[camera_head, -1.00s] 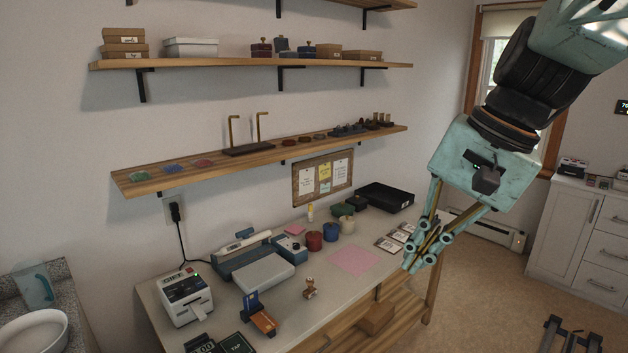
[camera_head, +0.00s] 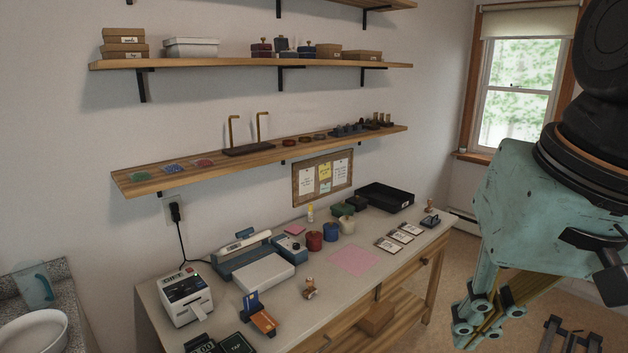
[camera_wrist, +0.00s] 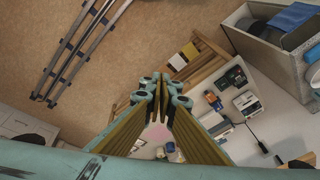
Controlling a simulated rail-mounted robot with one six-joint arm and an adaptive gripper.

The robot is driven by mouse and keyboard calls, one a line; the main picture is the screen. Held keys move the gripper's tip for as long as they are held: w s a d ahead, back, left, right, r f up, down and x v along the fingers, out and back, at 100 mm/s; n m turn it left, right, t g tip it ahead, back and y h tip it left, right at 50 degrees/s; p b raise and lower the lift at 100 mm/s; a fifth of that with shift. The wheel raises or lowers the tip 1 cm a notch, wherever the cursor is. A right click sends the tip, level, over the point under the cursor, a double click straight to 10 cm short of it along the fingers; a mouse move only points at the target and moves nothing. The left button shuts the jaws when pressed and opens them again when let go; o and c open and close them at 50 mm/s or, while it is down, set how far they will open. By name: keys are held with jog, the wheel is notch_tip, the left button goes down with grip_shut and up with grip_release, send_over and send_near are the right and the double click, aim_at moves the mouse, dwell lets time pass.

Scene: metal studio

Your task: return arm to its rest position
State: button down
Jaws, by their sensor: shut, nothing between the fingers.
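My gripper (camera_head: 478,322) is at the lower right of the head view, in front of the floor and to the right of the table. It is teal with brass-coloured finger pads. In the wrist view its fingers (camera_wrist: 160,88) meet at the tips, with nothing between them. It is apart from the table and touches nothing that I can see. My arm reaches in from the right edge of the head view and covers part of the room behind it.
The work table (camera_head: 330,290) carries a label printer (camera_head: 187,297), a sealer (camera_head: 245,258), a pink sheet (camera_head: 352,260) and a black tray (camera_head: 385,197). Wall shelves (camera_head: 260,155) hang above it. A white basin (camera_head: 35,332) is at lower left.

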jog(key=s+d+f+n+h, duration=0.1)
jog(key=s+d+n, duration=0.1)
jog(key=s, duration=0.4)
jog(key=shift+t, duration=0.4)
